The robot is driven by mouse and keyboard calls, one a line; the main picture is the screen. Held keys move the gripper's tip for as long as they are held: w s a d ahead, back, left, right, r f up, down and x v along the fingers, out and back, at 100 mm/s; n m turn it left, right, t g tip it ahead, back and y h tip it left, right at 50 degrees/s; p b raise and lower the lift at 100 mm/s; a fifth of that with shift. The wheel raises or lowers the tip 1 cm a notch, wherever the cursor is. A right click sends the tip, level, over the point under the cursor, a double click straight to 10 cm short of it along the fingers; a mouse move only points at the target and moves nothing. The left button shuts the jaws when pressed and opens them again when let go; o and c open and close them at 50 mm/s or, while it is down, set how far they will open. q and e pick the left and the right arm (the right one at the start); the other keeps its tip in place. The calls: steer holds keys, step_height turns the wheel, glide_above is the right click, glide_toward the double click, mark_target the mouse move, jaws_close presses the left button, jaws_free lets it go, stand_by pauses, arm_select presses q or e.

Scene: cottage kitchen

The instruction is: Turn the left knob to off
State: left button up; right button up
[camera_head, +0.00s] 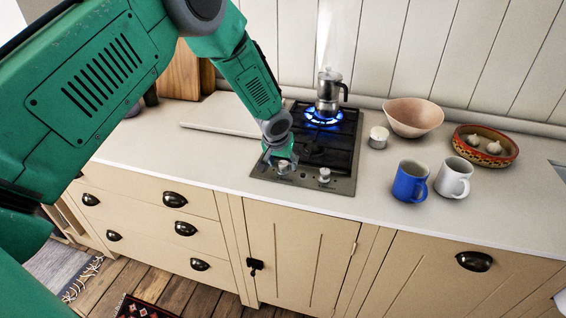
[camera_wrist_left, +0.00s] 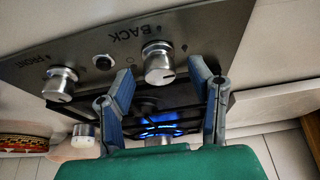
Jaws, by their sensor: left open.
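The left knob (camera_head: 283,168) is a silver dial on the front panel of the hob (camera_head: 340,186). In the wrist view the left knob (camera_wrist_left: 159,66) sits by the word BACK. My left gripper (camera_head: 279,154) is at this knob, pointing down. In the wrist view the open fingers (camera_wrist_left: 162,76) lie to either side of the knob; contact cannot be told. The right knob (camera_head: 324,175) also shows in the wrist view (camera_wrist_left: 61,84), by the word FRONT. A blue flame (camera_head: 323,117) burns at the back under a moka pot (camera_head: 329,92). My right gripper is not in view.
A blue mug (camera_head: 410,182) and a white mug (camera_head: 454,178) stand right of the hob. Behind them are a small white pot (camera_head: 378,137), a pinkish bowl (camera_head: 413,117) and a patterned bowl (camera_head: 484,158) with garlic. The counter left of the hob is mostly clear.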

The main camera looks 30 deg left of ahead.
arm_select(q)
steer(key=shift+w+f, duration=0.15)
steer(key=shift+f, duration=0.15)
jaws_close()
